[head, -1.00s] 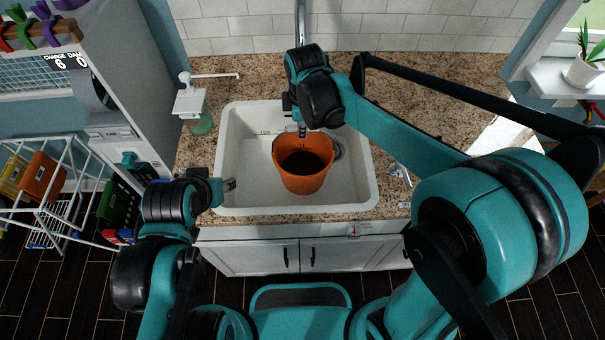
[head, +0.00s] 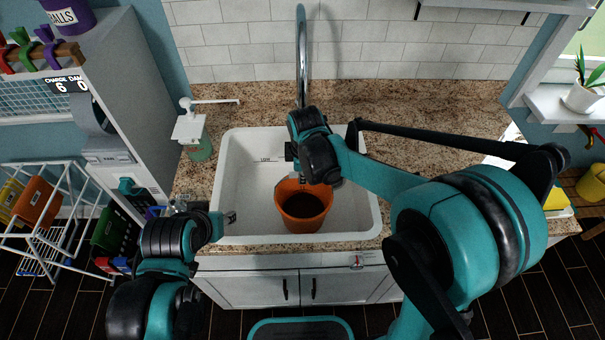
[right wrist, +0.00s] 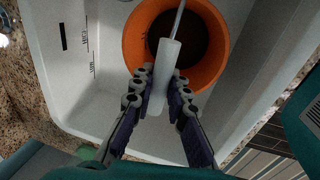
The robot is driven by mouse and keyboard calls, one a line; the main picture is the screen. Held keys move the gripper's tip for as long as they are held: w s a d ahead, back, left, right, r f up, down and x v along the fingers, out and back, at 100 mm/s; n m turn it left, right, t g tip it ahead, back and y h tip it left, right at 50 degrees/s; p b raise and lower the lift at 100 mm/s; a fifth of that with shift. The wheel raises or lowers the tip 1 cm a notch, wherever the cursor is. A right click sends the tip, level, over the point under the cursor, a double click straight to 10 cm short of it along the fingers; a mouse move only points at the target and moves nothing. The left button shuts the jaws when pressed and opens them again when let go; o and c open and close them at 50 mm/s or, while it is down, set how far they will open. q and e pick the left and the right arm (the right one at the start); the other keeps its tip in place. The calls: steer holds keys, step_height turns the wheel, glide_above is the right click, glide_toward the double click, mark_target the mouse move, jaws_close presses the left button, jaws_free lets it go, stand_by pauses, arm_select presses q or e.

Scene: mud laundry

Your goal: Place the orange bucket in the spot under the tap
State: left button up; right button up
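The orange bucket (head: 303,224) is inside the white sink (head: 247,180), towards its front and right of its middle; its inside looks dark. My right gripper (head: 300,175) is above the bucket's back rim. In the right wrist view its fingers (right wrist: 161,78) are closed around the white grip of the bucket's handle (right wrist: 168,60), with the orange rim (right wrist: 135,45) beyond. I cannot tell whether the bucket rests on the sink floor. The tap (head: 302,60) rises behind the sink. My left gripper (head: 231,217) is at the sink's front left; its opening is unclear.
A soap dispenser (head: 195,135) stands on the granite counter (head: 400,100) left of the sink. A grey cabinet (head: 110,80) and a white rack with coloured bins (head: 40,215) are at the left. A shelf with a plant (head: 585,95) is at the right.

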steer(key=o, duration=0.4)
steer(key=shift+o, duration=0.2)
steer(key=shift+r, duration=0.1)
steer(key=shift+r+p, duration=0.3)
steer(key=shift+r, duration=0.05)
step_height(320, 180, up, 10)
steer(key=s+p, duration=0.2)
steer(key=p, duration=0.1)
steer(key=s+d+m+t, duration=0.5)
steer(key=s+d+m, duration=1)
steer(key=m, duration=0.3)
steer(key=shift+d+r, duration=0.3)
steer(key=shift+r, duration=0.1)
